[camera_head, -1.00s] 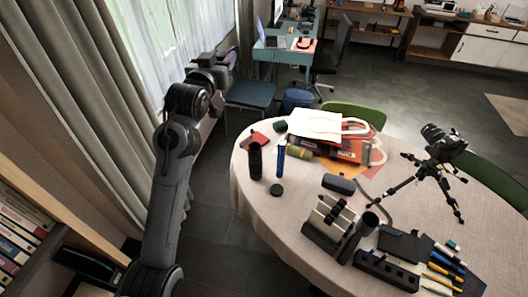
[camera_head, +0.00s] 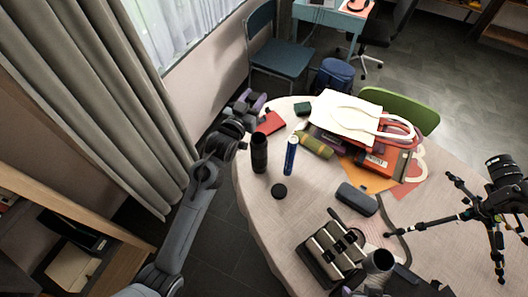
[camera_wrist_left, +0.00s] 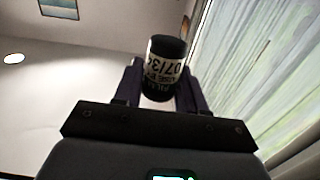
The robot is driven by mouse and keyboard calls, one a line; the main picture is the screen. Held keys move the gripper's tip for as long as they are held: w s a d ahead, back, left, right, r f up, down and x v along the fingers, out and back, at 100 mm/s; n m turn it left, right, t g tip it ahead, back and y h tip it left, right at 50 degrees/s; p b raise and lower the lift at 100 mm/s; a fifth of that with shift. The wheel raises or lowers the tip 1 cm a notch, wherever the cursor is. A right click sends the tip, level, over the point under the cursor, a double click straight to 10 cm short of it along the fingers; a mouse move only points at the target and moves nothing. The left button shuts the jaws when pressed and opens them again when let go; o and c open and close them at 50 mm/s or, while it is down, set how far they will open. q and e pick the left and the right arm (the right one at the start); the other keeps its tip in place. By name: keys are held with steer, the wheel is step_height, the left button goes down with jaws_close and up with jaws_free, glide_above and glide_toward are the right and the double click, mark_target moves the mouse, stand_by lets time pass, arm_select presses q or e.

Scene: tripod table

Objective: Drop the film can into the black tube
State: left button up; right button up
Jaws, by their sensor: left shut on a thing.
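My left gripper (camera_head: 252,100) is beyond the far left edge of the table, near the red notebook, with its purple fingers raised. In the left wrist view it is shut on the film can (camera_wrist_left: 163,68), a dark cylinder with a pale printed label. The can is too small to make out in the head view. The black tube (camera_head: 259,153) stands upright near the left edge of the round table (camera_head: 265,220), apart from the gripper and nearer to me. A round black cap (camera_head: 279,191) lies flat beside it.
A blue-and-white tube (camera_head: 290,155) stands right of the black tube. A red notebook (camera_head: 270,123), a small dark green item (camera_head: 303,109) and an olive roll (camera_head: 315,145) lie behind. A white bag (camera_head: 345,117), a dark case (camera_head: 356,199) and a tripod (camera_head: 470,212) are further right.

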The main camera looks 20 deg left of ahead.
arm_select(q)
step_height(320, 180, down, 10)
steer(key=s+b, duration=0.1)
steer(key=b, duration=0.5)
steer(key=shift+s+b, duration=0.25)
steer(key=shift+b, duration=0.15)
arm_select(e)
step_height(320, 180, down, 7)
steer(key=shift+s+f, duration=0.15)
steer(key=shift+s, duration=0.15)
arm_select(q)
steer(key=shift+a, duration=0.1)
steer(key=o, duration=1.1)
arm_select(e)
steer(key=shift+a, duration=0.1)
arm_select(q)
steer(key=shift+s, duration=0.1)
steer(key=s+a, duration=0.1)
steer(key=s, duration=0.9)
steer(key=shift+s+a+p, duration=0.2)
steer(key=shift+s+p, duration=0.05)
steer(key=shift+p, duration=0.1)
arm_select(e)
steer(key=shift+r, duration=0.4)
